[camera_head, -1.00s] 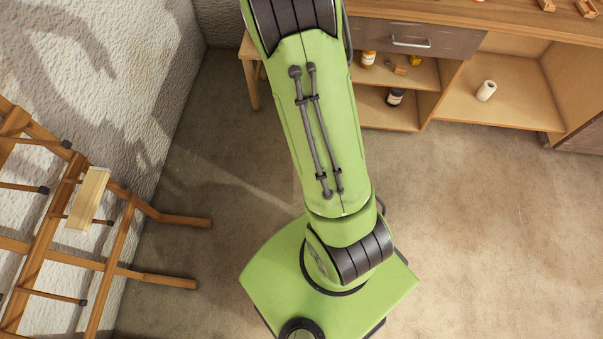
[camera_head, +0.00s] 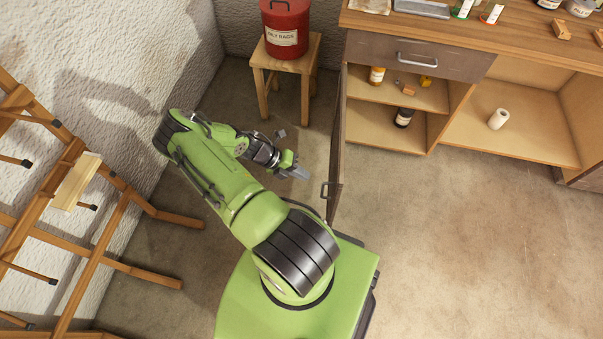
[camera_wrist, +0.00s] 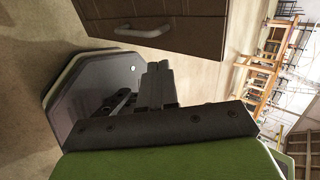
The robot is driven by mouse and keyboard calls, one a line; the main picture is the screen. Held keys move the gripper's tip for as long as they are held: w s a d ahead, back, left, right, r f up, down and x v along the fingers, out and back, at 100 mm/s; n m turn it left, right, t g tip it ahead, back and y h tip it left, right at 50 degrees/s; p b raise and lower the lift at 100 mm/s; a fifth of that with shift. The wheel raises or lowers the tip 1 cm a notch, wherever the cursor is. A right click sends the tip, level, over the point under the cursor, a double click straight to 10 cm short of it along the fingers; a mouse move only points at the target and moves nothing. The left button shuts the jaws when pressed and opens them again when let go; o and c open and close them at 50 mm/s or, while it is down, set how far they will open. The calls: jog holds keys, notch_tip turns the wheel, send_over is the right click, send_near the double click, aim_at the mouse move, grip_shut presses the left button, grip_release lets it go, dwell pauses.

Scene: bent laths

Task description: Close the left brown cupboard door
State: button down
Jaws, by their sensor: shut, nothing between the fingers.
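The left brown cupboard door (camera_head: 337,150) stands wide open in the head view, seen nearly edge-on, swung out from the left side of the cupboard. Its handle (camera_head: 324,190) is on the outer face, near the free edge. My gripper (camera_head: 303,174) is shut and empty, just left of the door, apart from it, with the fingers pointing towards the door's outer face near the handle. In the wrist view the door (camera_wrist: 200,35) fills the top, with its pale handle (camera_wrist: 143,31) beyond my closed fingers (camera_wrist: 160,78).
The open cupboard (camera_head: 395,125) has shelves with bottles and small items. A drawer (camera_head: 420,55) sits above them. A stool (camera_head: 286,75) with a red can (camera_head: 284,28) stands left of the cupboard. A wooden rack (camera_head: 75,185) stands along the left wall. Floor right of my base is clear.

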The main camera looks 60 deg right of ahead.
aim_at(328, 183)
jog(key=s+d+f, duration=0.1)
jog(key=s, duration=0.1)
jog(key=s+f+b, duration=0.1)
jog(key=s+f, duration=0.1)
jog(key=s, duration=0.1)
jog(key=s+d+f, duration=0.1)
jog(key=s, duration=0.1)
jog(key=shift+s+d+f+b, duration=0.2)
jog(key=shift+s+d+b, duration=0.1)
jog(key=shift+s+b, duration=0.1)
jog(key=shift+s+d, duration=0.1)
jog(key=shift+s, duration=0.1)
